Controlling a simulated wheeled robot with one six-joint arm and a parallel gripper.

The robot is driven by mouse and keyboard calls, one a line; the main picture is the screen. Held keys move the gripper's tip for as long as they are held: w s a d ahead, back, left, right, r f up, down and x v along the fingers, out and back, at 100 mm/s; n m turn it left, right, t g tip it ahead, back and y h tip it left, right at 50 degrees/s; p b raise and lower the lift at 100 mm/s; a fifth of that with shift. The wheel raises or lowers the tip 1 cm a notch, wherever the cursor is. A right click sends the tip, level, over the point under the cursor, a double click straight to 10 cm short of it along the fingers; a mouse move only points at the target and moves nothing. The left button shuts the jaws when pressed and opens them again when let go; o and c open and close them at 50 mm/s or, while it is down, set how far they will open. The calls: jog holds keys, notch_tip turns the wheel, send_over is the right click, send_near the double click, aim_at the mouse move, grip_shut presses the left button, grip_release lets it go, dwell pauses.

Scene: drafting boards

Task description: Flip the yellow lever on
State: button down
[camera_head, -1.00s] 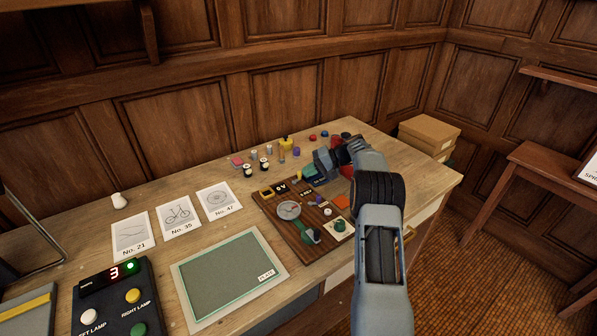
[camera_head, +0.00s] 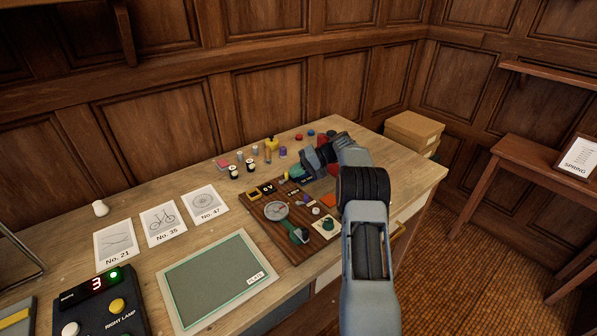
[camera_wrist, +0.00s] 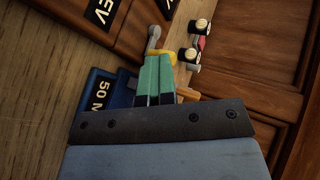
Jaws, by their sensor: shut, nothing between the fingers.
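A small yellow piece, likely the yellow lever (camera_head: 287,176), shows beside my fingertips at the back of the brown panel board (camera_head: 270,231). In the wrist view the yellow piece (camera_wrist: 167,54) is just beyond my green fingertips, next to a grey rounded part (camera_wrist: 154,36). My gripper (camera_head: 296,172) is shut and empty, low over the bench at the board's back edge. In the wrist view my gripper (camera_wrist: 158,58) partly hides the yellow piece; I cannot tell whether they touch, nor which way the lever is set.
Small bottles (camera_head: 234,171) and a yellow-topped item (camera_head: 271,144) stand behind. A blue block marked 50 (camera_wrist: 104,92) lies beside my fingers. Cardboard boxes (camera_head: 413,129) stand right.

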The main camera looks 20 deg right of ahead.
jog(key=shift+s+a+f, duration=0.1)
jog(key=shift+a+f, duration=0.1)
jog(key=shift+a, duration=0.2)
jog(key=shift+d, duration=0.1)
jog(key=shift+s+d+g, duration=0.15)
jog(key=shift+d+g, duration=0.05)
jog(key=shift+g, duration=0.1)
jog(key=d, duration=0.1)
jog(key=s+d, duration=0.1)
jog(key=d+p, duration=0.1)
jog(key=d, duration=0.1)
jog(key=shift+s+r, duration=0.25)
jog(key=v, duration=0.2)
jog(key=s+v, duration=0.1)
jog(key=v, duration=0.4)
jog(key=shift+s+d+r, duration=0.15)
jog(key=shift+s+d, duration=0.05)
jog(key=shift+s, duration=0.15)
jog(key=shift+v, duration=0.9)
jog(key=shift+s, duration=0.2)
